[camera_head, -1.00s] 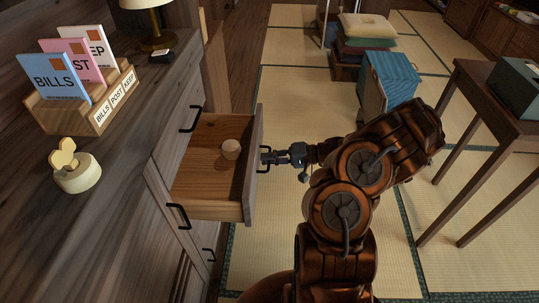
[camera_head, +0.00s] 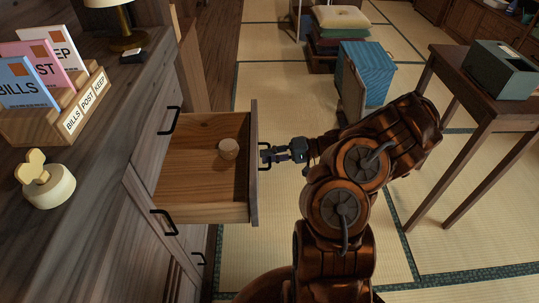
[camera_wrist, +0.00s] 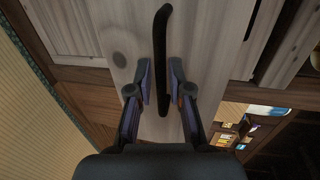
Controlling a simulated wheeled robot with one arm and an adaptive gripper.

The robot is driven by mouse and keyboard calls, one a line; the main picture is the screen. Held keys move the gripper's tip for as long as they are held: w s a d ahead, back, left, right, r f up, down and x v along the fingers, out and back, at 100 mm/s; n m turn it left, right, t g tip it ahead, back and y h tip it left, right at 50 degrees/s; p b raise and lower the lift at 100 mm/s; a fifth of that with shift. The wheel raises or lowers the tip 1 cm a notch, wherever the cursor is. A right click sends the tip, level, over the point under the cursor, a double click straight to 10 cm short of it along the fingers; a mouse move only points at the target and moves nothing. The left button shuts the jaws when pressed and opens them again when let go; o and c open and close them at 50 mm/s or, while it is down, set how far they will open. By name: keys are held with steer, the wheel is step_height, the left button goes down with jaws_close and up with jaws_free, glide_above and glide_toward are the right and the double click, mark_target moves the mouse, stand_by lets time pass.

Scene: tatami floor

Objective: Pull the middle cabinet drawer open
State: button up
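The middle drawer (camera_head: 190,180) of the grey wooden cabinet (camera_head: 95,165) stands well out from the cabinet front. In the wrist view, the dark bar handle (camera_wrist: 163,50) runs between the two fingers of my gripper (camera_wrist: 161,85). The fingers are closed in around it; small gaps beside the bar are hard to judge. The drawer front (camera_wrist: 115,45) fills the space behind the handle.
Other black handles (camera_head: 169,121) (camera_head: 164,223) flank the drawer on the closed cabinet front. A dark table (camera_head: 470,85) is at right, a blue box (camera_head: 366,75) behind. Tatami is clear around my arm.

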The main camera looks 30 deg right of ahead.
steer(key=shift+o, duration=1.1)
steer(key=shift+d, duration=0.1)
steer(key=v, duration=1.2)
